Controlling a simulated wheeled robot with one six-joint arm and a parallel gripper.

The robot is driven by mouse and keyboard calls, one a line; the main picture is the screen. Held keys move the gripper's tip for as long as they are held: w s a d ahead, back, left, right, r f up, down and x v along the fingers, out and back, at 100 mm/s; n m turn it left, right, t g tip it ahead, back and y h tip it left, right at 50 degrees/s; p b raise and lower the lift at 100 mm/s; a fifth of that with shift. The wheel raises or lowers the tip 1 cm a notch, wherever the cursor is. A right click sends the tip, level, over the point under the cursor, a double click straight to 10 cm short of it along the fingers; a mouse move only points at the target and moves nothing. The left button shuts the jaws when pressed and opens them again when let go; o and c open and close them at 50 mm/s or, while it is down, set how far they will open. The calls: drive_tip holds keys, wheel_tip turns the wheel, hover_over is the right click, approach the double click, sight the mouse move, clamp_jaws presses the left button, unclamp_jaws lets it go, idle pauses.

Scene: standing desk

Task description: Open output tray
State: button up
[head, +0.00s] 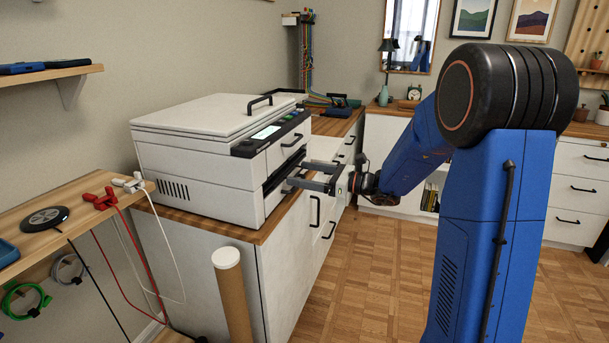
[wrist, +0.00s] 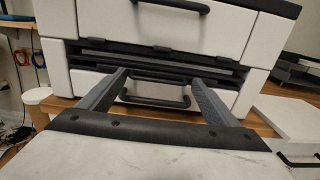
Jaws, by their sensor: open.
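The white printer (head: 205,187) stands on the wood-topped cabinet at left centre in the head view. A dark output slot (head: 281,172) runs across its front; the slot (wrist: 160,58) also shows in the wrist view. A dark bar handle (wrist: 157,76) shows at the slot's lower edge, and a second handle (wrist: 155,101) sits on the white panel below. The output tray appears in, with nothing extended. My gripper (head: 298,172) is open and empty in front of the slot. Its two fingers straddle both handles in the wrist view; whether they touch the printer I cannot tell.
Another handle (wrist: 172,5) is on the front panel above the slot. Cabinet handles (head: 315,211) project below the printer. A cardboard tube (head: 232,290) stands at the cabinet's near corner. A shelf with cables (head: 105,199) is at left. The floor at right is clear.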

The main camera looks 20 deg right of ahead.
drive_tip(key=c, duration=1.3)
drive_tip(key=shift+o, duration=0.2)
drive_tip(key=v, duration=2)
drive_tip(key=shift+r, duration=0.2)
drive_tip(key=shift+w, duration=0.15)
drive_tip(key=o, duration=1.3)
drive_tip(key=shift+d, duration=0.1)
drive_tip(key=shift+c, duration=0.2)
drive_tip(key=shift+f, duration=0.1)
drive_tip(key=v, duration=1.7)
drive_tip(key=shift+s, duration=0.25)
